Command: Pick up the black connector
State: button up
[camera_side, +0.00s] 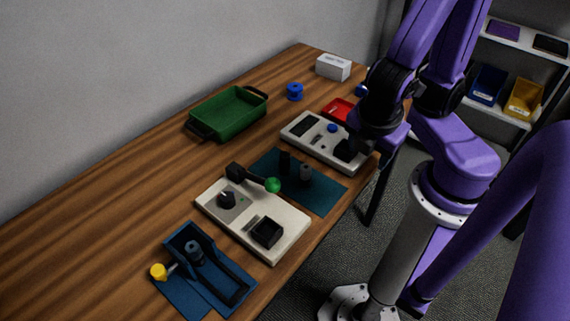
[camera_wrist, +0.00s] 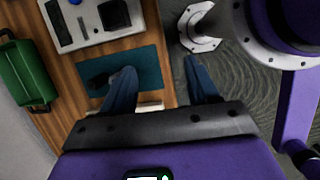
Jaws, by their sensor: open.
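A beige panel (camera_side: 280,240) with a green-knobbed lever (camera_side: 272,185) lies on the near side of the mat. Another panel (camera_side: 326,156) lies beyond it. A green tray (camera_side: 225,113) stands at the back. A blue fixture (camera_side: 222,270) with a yellow knob (camera_side: 158,271) is nearest.

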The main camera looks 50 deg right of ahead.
notch_tip(320, 180, down, 3)
jog(key=w+a+n+t+h, duration=0.1)
jog(key=a+n+t+h, duration=0.15)
jog(key=n+t, duration=0.3)
jog(key=n+t+y, duration=0.3)
jog(key=n+t, duration=0.3)
jog(key=n, duration=0.4)
send_near(286, 156)
jog(key=x, duration=0.4)
jog(key=shift+a, duration=0.2)
jog(key=shift+t+h, duration=0.25)
jog(key=shift+x, duration=2.65)
jog(key=shift+s+d+f, duration=0.1)
jog(key=shift+s, duration=0.05)
grip_shut()
